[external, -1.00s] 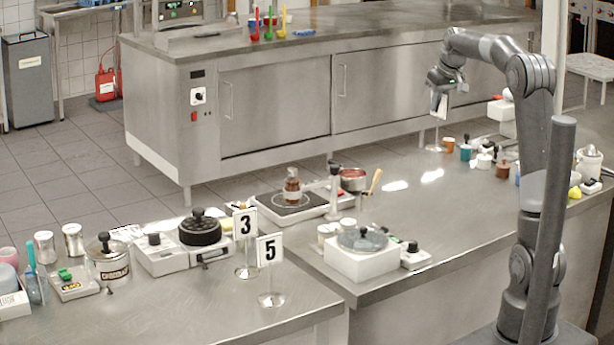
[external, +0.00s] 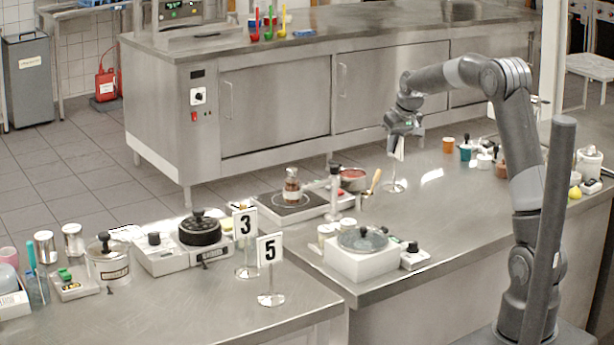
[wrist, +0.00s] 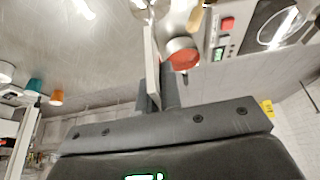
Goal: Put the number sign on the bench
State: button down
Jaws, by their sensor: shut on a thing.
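My gripper (external: 402,130) is shut on a white number sign (external: 398,150), holding it by the upper part of its plate. The sign is seen nearly edge-on, so its number is hidden. It is upright, with its round metal base (external: 393,187) at or just above the right steel bench (external: 460,220); I cannot tell whether they touch. In the wrist view the sign (wrist: 152,60) is a thin plate between the fingers. Two other signs, number 3 (external: 245,224) and number 5 (external: 270,248), stand on the left bench (external: 200,310).
A red-filled pan (external: 354,180) and a hotplate unit (external: 300,207) stand left of the held sign. Orange (external: 448,145) and teal (external: 465,152) cups stand to its right. A white box with a glass lid (external: 362,258) is nearer the front. The bench's middle is clear.

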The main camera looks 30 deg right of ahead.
aim_at(394, 156)
jog(key=shift+f, duration=2.1)
jog(key=c, duration=1.6)
grip_release()
